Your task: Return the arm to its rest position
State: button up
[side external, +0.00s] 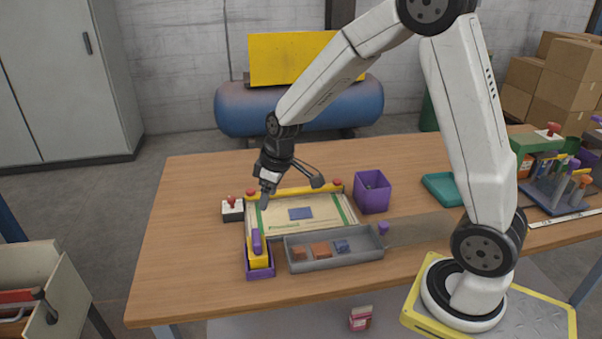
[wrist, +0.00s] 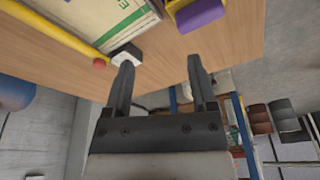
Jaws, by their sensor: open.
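My gripper (side external: 267,181) hangs over the left end of the work area in the side external view, with nothing visible in it. In the wrist view its two fingers (wrist: 160,64) are apart, with bare table edge and floor beyond them. A flat, pale sack with green stripes (side external: 325,212) lies below and to the right of my gripper, under a yellow bar (side external: 310,189) with red knobs. Part of the sack (wrist: 95,18) and the yellow bar (wrist: 40,32) also show in the wrist view.
A small red-topped switch box (side external: 232,210) stands left of the sack. A yellow and purple holder (side external: 259,264), a grey tray (side external: 308,262) with small blocks and a purple bin (side external: 372,194) are close by. A teal tray (side external: 441,188) lies right. The table's left front is clear.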

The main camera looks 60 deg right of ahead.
jog(key=s+a+m+h, duration=0.1)
jog(key=s+a+m, duration=0.2)
jog(key=s, duration=1.1)
jog(key=shift+s+f+m, duration=0.2)
jog(key=shift+f+m, duration=0.15)
jog(key=shift+m, duration=0.05)
jog(key=shift+a, duration=0.1)
